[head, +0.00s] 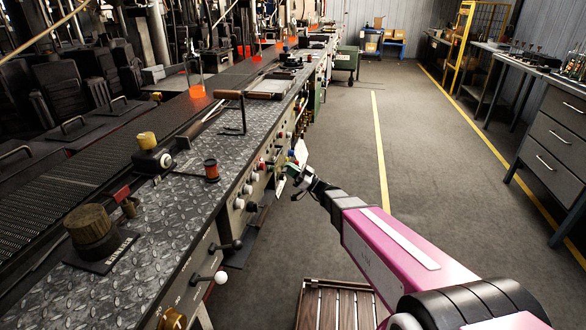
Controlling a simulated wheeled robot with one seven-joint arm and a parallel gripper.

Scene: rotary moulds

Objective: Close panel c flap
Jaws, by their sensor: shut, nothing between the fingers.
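My arm reaches from the lower right to the control front of the long machine bench (150,215). My gripper (286,180) is at its end, small and dark, close to the bench front near a row of knobs. It is shut with nothing in it. No panel letter is readable. The gripper and wrist hide part of the bench front, and I cannot tell whether they touch it.
White and red knobs (250,189) and a white-balled lever (220,277) stick out of the bench front. A slatted wooden platform (335,305) lies on the floor below my arm. The grey aisle floor (420,150) is clear. A drawer bench (556,125) stands at right.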

